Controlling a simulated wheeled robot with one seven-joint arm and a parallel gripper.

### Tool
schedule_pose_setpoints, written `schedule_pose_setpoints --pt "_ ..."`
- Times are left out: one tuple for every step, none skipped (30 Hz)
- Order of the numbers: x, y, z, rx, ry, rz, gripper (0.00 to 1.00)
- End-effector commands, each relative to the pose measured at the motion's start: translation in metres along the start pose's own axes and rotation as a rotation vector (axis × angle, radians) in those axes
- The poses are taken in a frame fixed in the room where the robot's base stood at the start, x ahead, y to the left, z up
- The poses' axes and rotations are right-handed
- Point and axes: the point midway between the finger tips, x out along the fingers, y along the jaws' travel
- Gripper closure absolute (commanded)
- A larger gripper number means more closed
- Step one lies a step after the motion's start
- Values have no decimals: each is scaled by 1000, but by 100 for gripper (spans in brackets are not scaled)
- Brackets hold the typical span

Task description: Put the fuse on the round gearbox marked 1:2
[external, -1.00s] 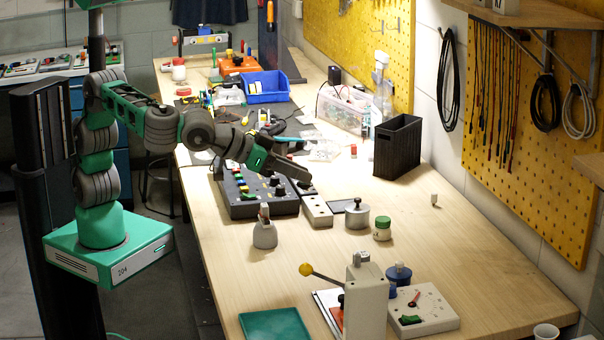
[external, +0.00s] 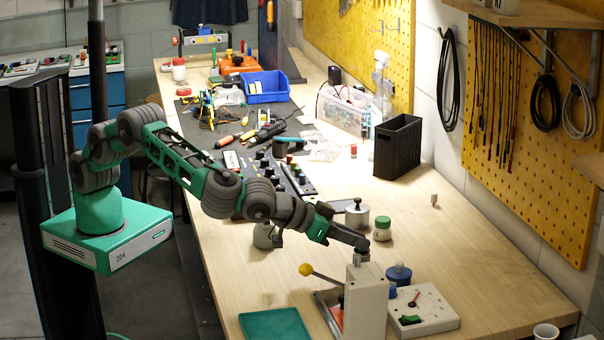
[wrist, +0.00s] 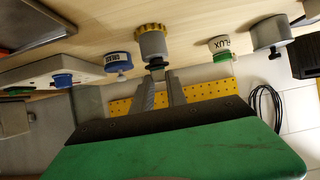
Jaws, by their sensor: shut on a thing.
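My gripper (wrist: 160,80) is shut on a small dark thing (wrist: 156,67), taken to be the fuse, which is mostly hidden between the fingertips. In the upside-down wrist view a round grey body with a yellow toothed rim (wrist: 152,42) is straight beyond the fingertips. It may be the round gearbox; no 1:2 mark is readable. I cannot tell whether the fuse touches it. Another round grey cylinder with a dark knob (external: 357,217) stands farther back, with no readable mark; it also shows in the wrist view (wrist: 270,34).
A pale press (external: 366,305) with a yellow-balled lever stands close to my gripper. A black bin (external: 398,147) stands behind. The right of the bench is largely clear.

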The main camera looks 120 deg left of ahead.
Motion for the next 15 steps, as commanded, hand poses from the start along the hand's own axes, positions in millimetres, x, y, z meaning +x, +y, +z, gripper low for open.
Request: schedule_pose_setpoints --pt "-1 0 -2 -3 2 1 100" --pt "-1 0 -2 -3 2 1 100" --pt "-1 0 -2 -3 2 1 100" --pt "-1 0 -2 -3 2 1 100" --pt "0 0 -1 -2 2 1 100" --pt "0 0 0 -2 2 1 100" --pt "1 0 1 -2 1 1 100" --pt "1 0 2 -2 1 1 100" --pt "1 0 1 -2 2 1 81" --pt "1 0 1 -2 2 1 78" --pt "1 0 1 -2 2 1 76" --pt "0 0 1 -2 2 1 72" --pt "0 0 1 -2 2 1 70" --pt "0 0 1 -2 2 1 68" --pt "0 0 1 -2 2 1 64"
